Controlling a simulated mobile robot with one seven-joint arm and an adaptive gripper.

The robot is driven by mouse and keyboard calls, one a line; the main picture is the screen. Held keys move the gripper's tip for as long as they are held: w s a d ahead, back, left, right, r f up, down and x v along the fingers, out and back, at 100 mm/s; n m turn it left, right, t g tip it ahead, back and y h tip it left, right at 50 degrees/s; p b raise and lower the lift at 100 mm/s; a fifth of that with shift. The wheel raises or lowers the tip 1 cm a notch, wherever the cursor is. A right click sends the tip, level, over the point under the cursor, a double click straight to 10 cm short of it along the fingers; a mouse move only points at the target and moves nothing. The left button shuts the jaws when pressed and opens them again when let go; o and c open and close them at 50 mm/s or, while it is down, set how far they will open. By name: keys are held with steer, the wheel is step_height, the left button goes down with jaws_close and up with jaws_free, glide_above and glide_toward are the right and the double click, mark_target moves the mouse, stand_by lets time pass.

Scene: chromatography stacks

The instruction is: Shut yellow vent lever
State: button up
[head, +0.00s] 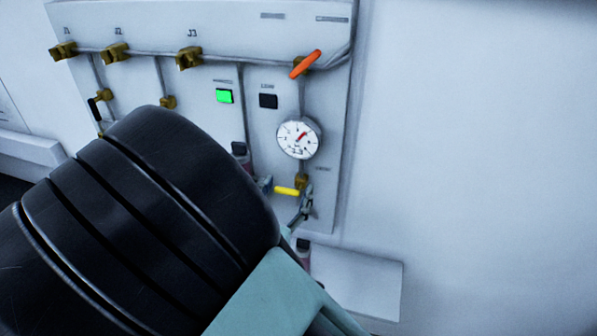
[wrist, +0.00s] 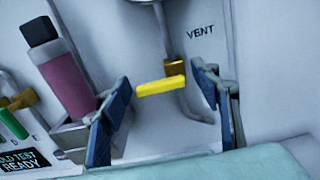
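The yellow vent lever (head: 287,191) sits low on the panel below the round gauge, pointing left from its brass fitting (head: 301,181). In the wrist view the yellow lever (wrist: 161,86) lies nearly level, slightly tilted, below and left of the brass fitting (wrist: 174,68) and the "VENT" label. My gripper (wrist: 165,110) is open, with one blue-padded finger on each side of the lever and a gap to both. In the head view my gripper (head: 300,212) is partly hidden behind my dark arm link, close to the lever.
An orange lever (head: 305,64) is above the gauge (head: 298,138). A bottle with pink contents (wrist: 68,80) stands left of my gripper in the wrist view, near a green-handled valve (wrist: 13,124) and a "READY" display (wrist: 24,161). The wall right of the panel is clear.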

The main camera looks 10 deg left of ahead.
steer(key=s, duration=1.2)
steer(key=shift+a, duration=0.45)
